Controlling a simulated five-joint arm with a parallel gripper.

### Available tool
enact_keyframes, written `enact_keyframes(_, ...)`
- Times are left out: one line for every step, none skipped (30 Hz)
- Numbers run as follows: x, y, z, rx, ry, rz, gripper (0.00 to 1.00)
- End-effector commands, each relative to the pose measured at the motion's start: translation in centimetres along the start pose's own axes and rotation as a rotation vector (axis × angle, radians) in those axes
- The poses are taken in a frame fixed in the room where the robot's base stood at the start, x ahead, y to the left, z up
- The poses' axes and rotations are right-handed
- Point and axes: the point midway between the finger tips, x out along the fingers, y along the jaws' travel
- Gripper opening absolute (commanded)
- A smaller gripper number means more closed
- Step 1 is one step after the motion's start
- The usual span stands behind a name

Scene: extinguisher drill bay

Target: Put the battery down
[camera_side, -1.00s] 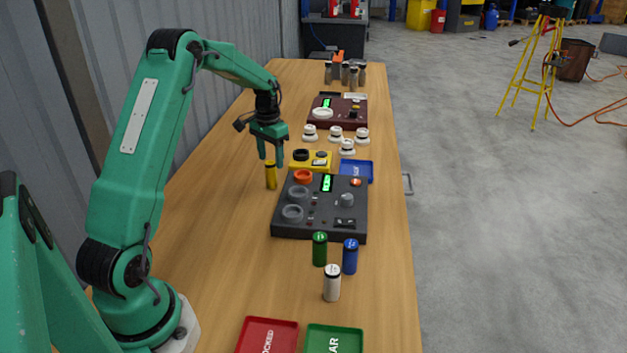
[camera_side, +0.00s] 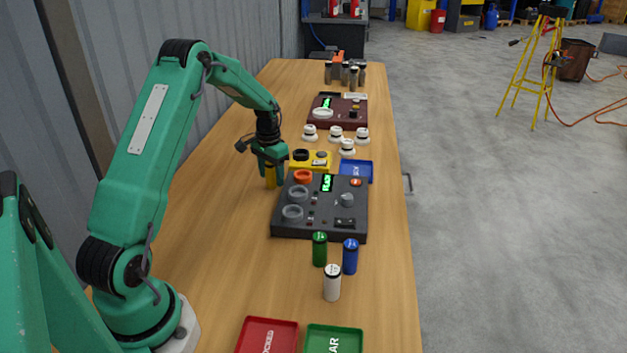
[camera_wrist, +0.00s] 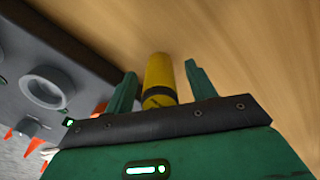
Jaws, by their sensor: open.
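The yellow battery (camera_side: 270,178) stands on the table just left of the dark grey panel. My gripper (camera_side: 272,170) is lowered over it and partly hides it in the side view. In the wrist view the yellow battery (camera_wrist: 158,70) lies between the two green fingers of my gripper (camera_wrist: 162,82). The fingers are open, with a visible gap on each side of the battery. Green (camera_side: 320,249), blue (camera_side: 350,256) and white (camera_side: 332,283) cylinders stand in front of the panel.
The dark grey panel (camera_side: 332,222) has round sockets and a lit display. A yellow block (camera_side: 324,166), a blue tray (camera_side: 358,172) and several white round pieces (camera_side: 347,147) are behind it. Red (camera_side: 268,335) and green (camera_side: 336,338) trays lie in front.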

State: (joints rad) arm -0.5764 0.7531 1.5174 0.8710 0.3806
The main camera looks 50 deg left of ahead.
Motion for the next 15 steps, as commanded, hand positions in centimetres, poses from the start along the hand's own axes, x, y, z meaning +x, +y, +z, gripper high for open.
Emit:
enact_keyframes(0.01, 0.01, 0.00, 0.000, 0.000, 0.000, 0.56)
enact_keyframes(0.00, 0.01, 0.00, 0.000, 0.000, 0.000, 0.56)
enact_keyframes(-0.01, 0.01, 0.00, 0.000, 0.000, 0.000, 0.56)
enact_keyframes(-0.01, 0.01, 0.00, 0.000, 0.000, 0.000, 0.56)
enact_keyframes(-0.02, 0.01, 0.00, 0.000, 0.000, 0.000, 0.56)
enact_keyframes(-0.02, 0.01, 0.00, 0.000, 0.000, 0.000, 0.56)
enact_keyframes(-0.03, 0.01, 0.00, 0.000, 0.000, 0.000, 0.56)
enact_keyframes(-0.03, 0.01, 0.00, 0.000, 0.000, 0.000, 0.56)
enact_keyframes(-0.04, 0.01, 0.00, 0.000, 0.000, 0.000, 0.56)
enact_keyframes(-0.04, 0.01, 0.00, 0.000, 0.000, 0.000, 0.56)
enact_keyframes(-0.04, 0.01, 0.00, 0.000, 0.000, 0.000, 0.56)
enact_keyframes(-0.05, 0.01, 0.00, 0.000, 0.000, 0.000, 0.56)
enact_keyframes(-0.05, 0.01, -0.01, 0.000, 0.000, 0.000, 0.52)
enact_keyframes(-0.05, 0.01, 0.00, 0.000, 0.000, 0.000, 0.46)
enact_keyframes(-0.05, 0.01, 0.00, 0.000, 0.000, 0.000, 0.38)
